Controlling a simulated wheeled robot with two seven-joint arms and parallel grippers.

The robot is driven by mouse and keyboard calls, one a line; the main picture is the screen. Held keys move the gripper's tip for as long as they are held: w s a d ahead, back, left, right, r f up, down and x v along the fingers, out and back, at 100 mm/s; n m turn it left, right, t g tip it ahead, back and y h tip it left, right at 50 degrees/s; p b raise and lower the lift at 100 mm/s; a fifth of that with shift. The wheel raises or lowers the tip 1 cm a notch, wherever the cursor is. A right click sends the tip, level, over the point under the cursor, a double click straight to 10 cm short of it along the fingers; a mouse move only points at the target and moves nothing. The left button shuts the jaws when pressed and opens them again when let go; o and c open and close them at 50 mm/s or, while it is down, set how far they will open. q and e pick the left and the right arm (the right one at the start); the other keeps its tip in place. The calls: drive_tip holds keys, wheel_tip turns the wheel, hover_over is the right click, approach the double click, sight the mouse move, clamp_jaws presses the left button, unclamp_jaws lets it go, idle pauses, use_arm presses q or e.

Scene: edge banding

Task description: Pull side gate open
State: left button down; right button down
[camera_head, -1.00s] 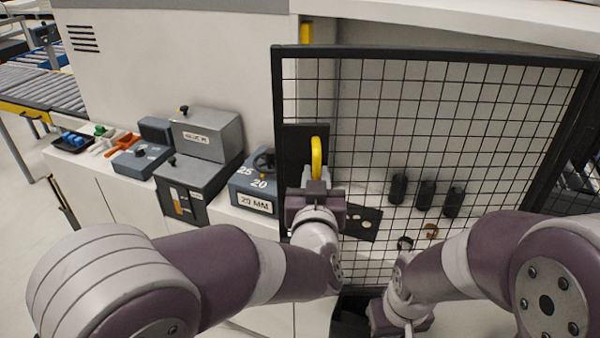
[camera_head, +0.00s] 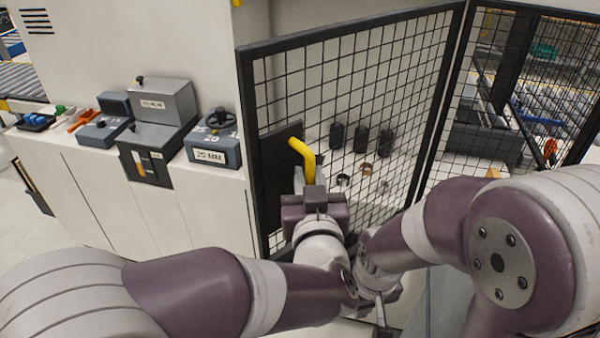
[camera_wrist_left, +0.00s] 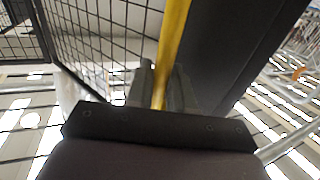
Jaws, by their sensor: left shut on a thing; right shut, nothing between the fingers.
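The side gate (camera_head: 345,52) is a black-framed wire mesh panel, swung at an angle out from the white machine. Its yellow handle (camera_head: 302,158) sits on a dark plate (camera_head: 278,165) near the gate's left edge. My left gripper (camera_head: 311,184) is shut on the handle. In the left wrist view the yellow handle (camera_wrist_left: 171,50) runs down between the fingers (camera_wrist_left: 160,85), with the dark plate (camera_wrist_left: 225,45) beside it. My right gripper (camera_head: 378,308) is low in front of the gate, partly hidden by its arm, and holds nothing.
Behind the mesh, several black cylinders (camera_head: 361,139) stand on a white surface. Grey boxes (camera_head: 158,125) and a dial unit (camera_head: 213,140) sit on the counter to the left. A fixed mesh panel (camera_head: 490,75) stands right of the gate. Open floor (camera_head: 40,225) lies at the left.

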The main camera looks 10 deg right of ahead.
use_arm(q)
drive_tip(key=shift+s+d+r, duration=0.2)
drive_tip(key=shift+s+d, duration=0.1)
drive_tip(key=shift+s, duration=0.1)
drive_tip(key=shift+w+a, duration=0.1)
drive_tip(key=shift+w, duration=0.05)
drive_tip(key=c, duration=1.2)
unclamp_jaws()
drive_tip(key=shift+o, duration=0.2)
drive_tip(key=shift+f, duration=0.1)
drive_tip(key=shift+s, duration=0.25)
